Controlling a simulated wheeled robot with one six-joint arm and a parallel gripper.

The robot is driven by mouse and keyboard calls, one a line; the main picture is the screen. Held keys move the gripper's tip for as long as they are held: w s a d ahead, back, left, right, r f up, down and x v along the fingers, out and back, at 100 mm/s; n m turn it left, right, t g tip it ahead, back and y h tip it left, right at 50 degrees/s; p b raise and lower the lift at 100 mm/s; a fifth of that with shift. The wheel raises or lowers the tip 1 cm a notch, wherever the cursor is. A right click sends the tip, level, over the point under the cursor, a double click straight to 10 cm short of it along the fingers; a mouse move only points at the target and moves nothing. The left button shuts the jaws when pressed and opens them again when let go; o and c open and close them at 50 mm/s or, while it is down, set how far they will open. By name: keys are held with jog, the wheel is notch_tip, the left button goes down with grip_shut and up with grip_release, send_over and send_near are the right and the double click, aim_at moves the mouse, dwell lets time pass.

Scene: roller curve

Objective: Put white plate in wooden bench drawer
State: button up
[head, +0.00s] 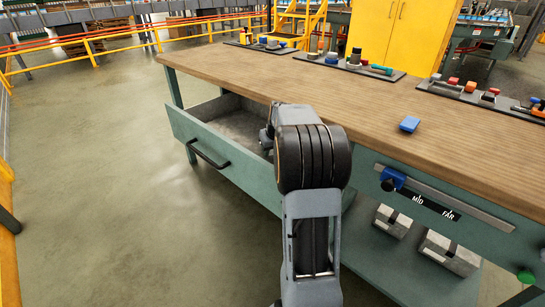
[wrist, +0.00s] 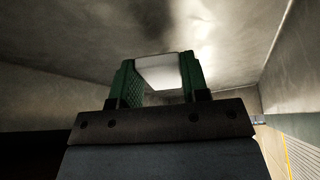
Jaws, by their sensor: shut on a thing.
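The wooden bench (head: 330,85) has a long brown top on a green frame. Its drawer (head: 236,172) is pulled open at the left, with a black handle and a grey metal inside. My arm reaches over the drawer's right part and hides my gripper's fingertips in the head view. In the wrist view my gripper (wrist: 158,62) has green fingers shut on the white plate (wrist: 160,74), which shows as a small pale piece between them. Grey drawer walls surround it there. I cannot tell whether the plate touches the drawer floor.
A blue block (head: 410,124) lies on the bench top. Dark trays with small parts, such as the right one (head: 470,94), line its back edge. A slider rail (head: 440,195) marked MID and FAR is on the front. Grey blocks (head: 449,253) sit on the lower shelf. The floor at left is clear.

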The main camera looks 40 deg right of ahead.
jog(key=shift+f+b, duration=0.3)
jog(key=shift+f, duration=1.15)
jog(key=shift+f, duration=0.2)
jog(key=o, duration=0.9)
jog(key=p+v, duration=0.3)
jog(key=v, duration=0.9)
jog(key=shift+r, duration=0.2)
jog(key=shift+a+r, duration=0.1)
